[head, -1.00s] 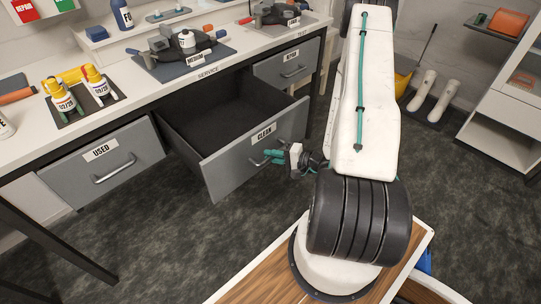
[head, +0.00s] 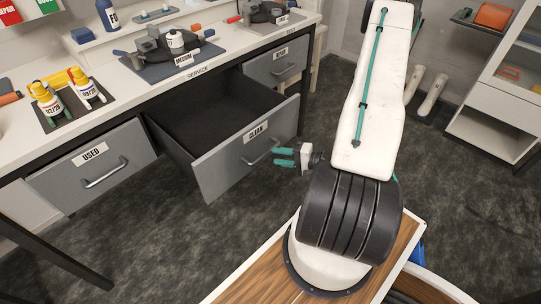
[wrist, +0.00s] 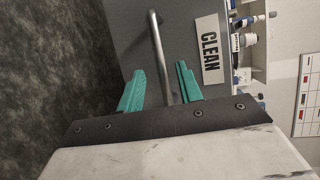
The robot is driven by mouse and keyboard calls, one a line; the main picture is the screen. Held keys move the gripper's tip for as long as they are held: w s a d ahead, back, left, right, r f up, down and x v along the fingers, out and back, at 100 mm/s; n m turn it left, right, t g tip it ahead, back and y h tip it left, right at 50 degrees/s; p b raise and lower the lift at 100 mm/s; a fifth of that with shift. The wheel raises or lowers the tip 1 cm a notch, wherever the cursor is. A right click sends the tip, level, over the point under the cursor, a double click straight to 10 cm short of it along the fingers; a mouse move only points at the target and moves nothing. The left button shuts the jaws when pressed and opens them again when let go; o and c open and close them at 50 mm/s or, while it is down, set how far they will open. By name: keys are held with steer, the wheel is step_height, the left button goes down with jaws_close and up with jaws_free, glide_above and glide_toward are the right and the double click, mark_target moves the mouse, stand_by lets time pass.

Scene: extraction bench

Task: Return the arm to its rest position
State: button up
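My gripper (head: 277,157) is open and empty, its teal fingers spread just to the right of the CLEAN drawer's handle (head: 262,153) in the head view. In the wrist view my gripper (wrist: 160,84) has the metal handle (wrist: 158,50) appearing between its fingers, not clamped; the exact gap is hard to tell. The CLEAN drawer (head: 225,166) is pulled out, and the inside that shows looks empty. Its front also shows in the wrist view (wrist: 190,25).
The USED drawer (head: 135,160) and the drawer at the right (head: 275,62) are closed. The bench (head: 118,85) holds yellow-capped bottles (head: 47,98) on a dark mat and a MEDIUM device (head: 160,47). A white cabinet (head: 490,130) stands at right. Dark floor lies open before the drawers.

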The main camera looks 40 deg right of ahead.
steer(key=shift+v, duration=0.9)
steer(key=s+a+r+n+g+h, duration=0.2)
steer(key=a+r, duration=0.5)
steer(key=r, duration=0.5)
steer(key=s+a+r+n+g+h, duration=0.2)
steer(key=s+a+r+n+g, duration=0.3)
steer(key=r, duration=0.7)
steer(key=s+a+r+n+g+h, duration=0.2)
steer(key=s+a+r+n+g, duration=0.2)
steer(key=a+r, duration=0.5)
step_height(320, 180, up, 4)
steer(key=n+g, duration=0.2)
steer(key=n, duration=0.1)
steer(key=shift+h, duration=0.4)
